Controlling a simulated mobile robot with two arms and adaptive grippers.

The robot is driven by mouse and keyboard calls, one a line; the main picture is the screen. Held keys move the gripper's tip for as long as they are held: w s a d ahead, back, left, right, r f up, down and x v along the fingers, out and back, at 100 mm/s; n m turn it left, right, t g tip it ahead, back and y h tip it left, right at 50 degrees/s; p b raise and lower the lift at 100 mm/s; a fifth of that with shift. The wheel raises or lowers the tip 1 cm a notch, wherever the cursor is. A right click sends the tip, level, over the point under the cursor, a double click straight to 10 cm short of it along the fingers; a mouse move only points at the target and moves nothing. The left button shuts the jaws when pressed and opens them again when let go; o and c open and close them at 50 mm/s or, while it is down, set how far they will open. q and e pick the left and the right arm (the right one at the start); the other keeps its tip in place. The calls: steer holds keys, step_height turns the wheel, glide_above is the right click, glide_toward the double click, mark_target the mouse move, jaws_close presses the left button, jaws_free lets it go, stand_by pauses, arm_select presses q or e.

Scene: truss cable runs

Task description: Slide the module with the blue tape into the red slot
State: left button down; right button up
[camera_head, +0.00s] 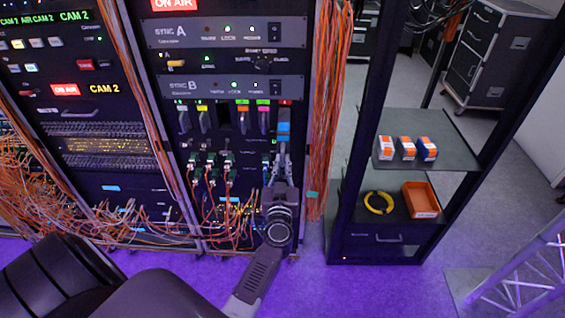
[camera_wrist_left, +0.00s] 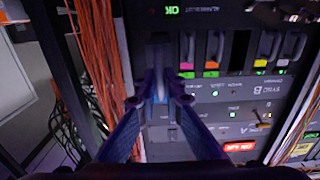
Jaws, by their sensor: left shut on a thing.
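The module with the blue tape (camera_head: 284,128) is in front of the red slot, at the right end of the module row. The red label (camera_head: 286,102) shows just above it. My left gripper (camera_head: 283,148) is shut on this module from below and in front. In the left wrist view, where the rack appears upside down, my left gripper (camera_wrist_left: 159,90) also holds the module, and its grey body (camera_wrist_left: 158,50) lines up with the end column. The slot mouth is hidden behind the module, so I cannot tell how deep it sits. My right gripper is not in view.
Orange cables (camera_head: 325,100) hang close on the right. A side shelf (camera_head: 450,152) holds small boxes.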

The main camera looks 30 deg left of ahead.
arm_select(q)
steer(key=shift+x, duration=2.3)
steer(key=shift+p, duration=0.55)
steer(key=shift+x, duration=1.35)
steer(key=shift+b+x, duration=0.8)
steer(key=shift+x, duration=1.9)
steer(key=shift+r, duration=0.1)
steer(key=shift+b+x, duration=0.8)
steer(key=shift+x, duration=0.95)
steer(key=shift+a+r, duration=0.15)
